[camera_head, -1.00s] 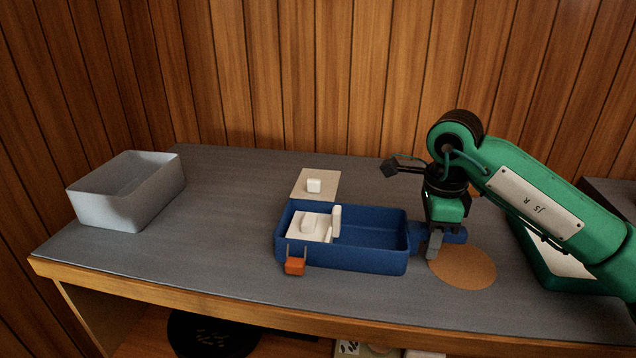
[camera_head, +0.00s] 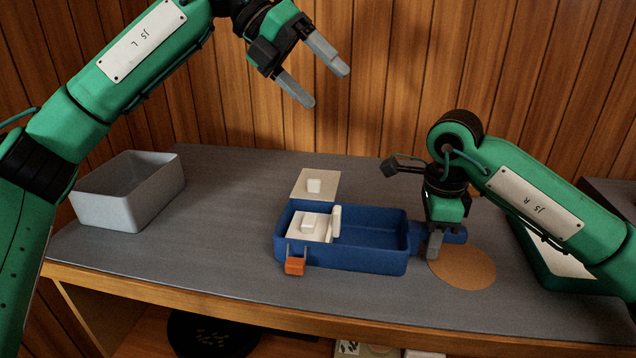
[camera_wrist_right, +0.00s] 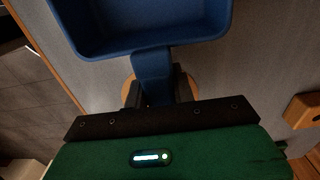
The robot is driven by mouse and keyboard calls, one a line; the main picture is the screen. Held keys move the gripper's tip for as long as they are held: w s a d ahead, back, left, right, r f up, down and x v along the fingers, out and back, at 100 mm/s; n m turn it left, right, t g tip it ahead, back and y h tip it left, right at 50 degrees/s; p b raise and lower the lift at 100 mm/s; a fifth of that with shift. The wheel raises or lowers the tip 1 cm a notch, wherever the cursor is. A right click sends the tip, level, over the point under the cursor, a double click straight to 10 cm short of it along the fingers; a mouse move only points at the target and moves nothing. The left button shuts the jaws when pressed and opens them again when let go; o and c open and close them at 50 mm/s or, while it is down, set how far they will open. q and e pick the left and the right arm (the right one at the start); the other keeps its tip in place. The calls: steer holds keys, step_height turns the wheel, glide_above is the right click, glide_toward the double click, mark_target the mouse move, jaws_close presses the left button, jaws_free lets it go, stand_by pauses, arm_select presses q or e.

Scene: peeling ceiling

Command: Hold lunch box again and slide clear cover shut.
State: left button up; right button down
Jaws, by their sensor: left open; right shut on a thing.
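The blue lunch box (camera_head: 375,262) lies on the grey table with its right part open and empty. At its left end is a pale panel (camera_head: 297,232) with a white block on it and an upright white piece beside it. A beige square (camera_head: 300,190) with a white knob lies just behind the box. I cannot tell which piece is the clear cover. My right gripper (camera_head: 434,246) is shut on the box's blue handle (camera_wrist_right: 152,66) at its right end. My left gripper (camera_head: 328,87) is open and empty, high above and behind the box.
An orange clip (camera_head: 295,266) hangs on the box's front left wall. A grey open bin (camera_head: 115,212) stands at the left. A round cork mat (camera_head: 468,270) lies under my right gripper. A green tray (camera_head: 545,250) is at the right. The table between bin and box is clear.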

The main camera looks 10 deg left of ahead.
arm_select(q)
step_height(320, 180, down, 7)
steer(key=w+d+n+y, duration=0.2)
steer(key=w+n+y, duration=0.1)
steer(key=y, duration=0.1)
steer(key=n+y, duration=0.3)
steer(key=y, duration=0.1)
glide_above(314, 180)
steer(key=d, duration=0.1)
steer(key=f, duration=0.5)
steer(key=shift+s, duration=0.25)
steer(key=shift+w+a+f+y, duration=0.3)
steer(key=shift+a+f+y, duration=0.25)
steer(key=shift+y, duration=0.15)
steer(key=shift+f, duration=3.35)
jaws_close()
